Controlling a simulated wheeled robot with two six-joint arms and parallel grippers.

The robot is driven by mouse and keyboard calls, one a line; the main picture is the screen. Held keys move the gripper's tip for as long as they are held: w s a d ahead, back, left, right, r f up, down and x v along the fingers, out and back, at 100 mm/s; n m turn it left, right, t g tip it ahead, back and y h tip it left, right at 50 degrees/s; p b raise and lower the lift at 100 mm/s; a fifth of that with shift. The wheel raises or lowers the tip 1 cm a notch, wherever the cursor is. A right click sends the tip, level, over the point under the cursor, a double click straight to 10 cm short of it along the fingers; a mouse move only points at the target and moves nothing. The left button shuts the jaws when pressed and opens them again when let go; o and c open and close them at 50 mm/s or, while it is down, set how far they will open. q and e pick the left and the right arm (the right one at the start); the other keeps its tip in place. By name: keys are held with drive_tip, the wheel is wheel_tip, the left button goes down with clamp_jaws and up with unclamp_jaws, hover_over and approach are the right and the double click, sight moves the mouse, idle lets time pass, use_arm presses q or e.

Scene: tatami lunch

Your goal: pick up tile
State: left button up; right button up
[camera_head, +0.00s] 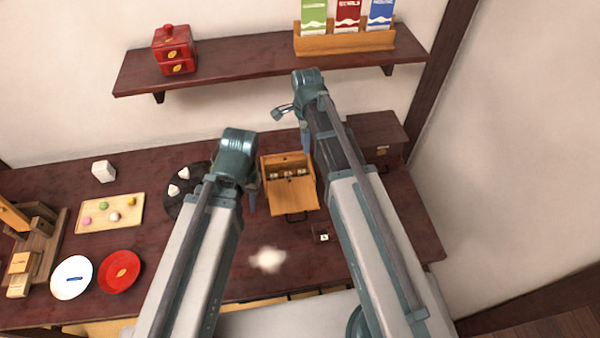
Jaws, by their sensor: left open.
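An open wooden box (290,196) stands on the dark table, with several small pale pieces in its upper compartment that may be tiles; they are too small to tell. A small dark square piece (321,234) with a white mark lies on the table to the right of and in front of the box; I cannot tell if it is the tile. My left gripper (251,196) is open, just left of the box, its far finger mostly hidden by my wrist. My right gripper (304,136) hangs behind the box near the wall; its jaws are largely hidden by my arm.
A dark round tray (177,206) with white pieces is left of my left gripper. Further left are a wooden board (118,222) with sweets, a red plate (119,272) and a white plate (72,278). A dark box (377,135) stands right, under a wall shelf (230,68).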

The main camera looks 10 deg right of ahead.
drive_tip(key=b, duration=0.8)
hover_over(302, 171)
drive_tip(key=f, duration=0.8)
drive_tip(key=shift+d+f, duration=0.3)
drive_tip(key=shift+d, duration=0.1)
use_arm(q)
wheel_tip(302, 171, down, 8)
drive_tip(key=shift+f, duration=0.2)
wheel_tip(302, 171, down, 5)
drive_tip(key=b, duration=0.5)
drive_tip(key=shift+f, duration=0.15)
use_arm(e)
drive_tip(key=f, duration=0.5)
drive_tip(key=shift+a+f, duration=0.1)
drive_tip(key=shift+a, duration=0.3)
drive_tip(key=shift+c, duration=0.3)
clamp_jaws()
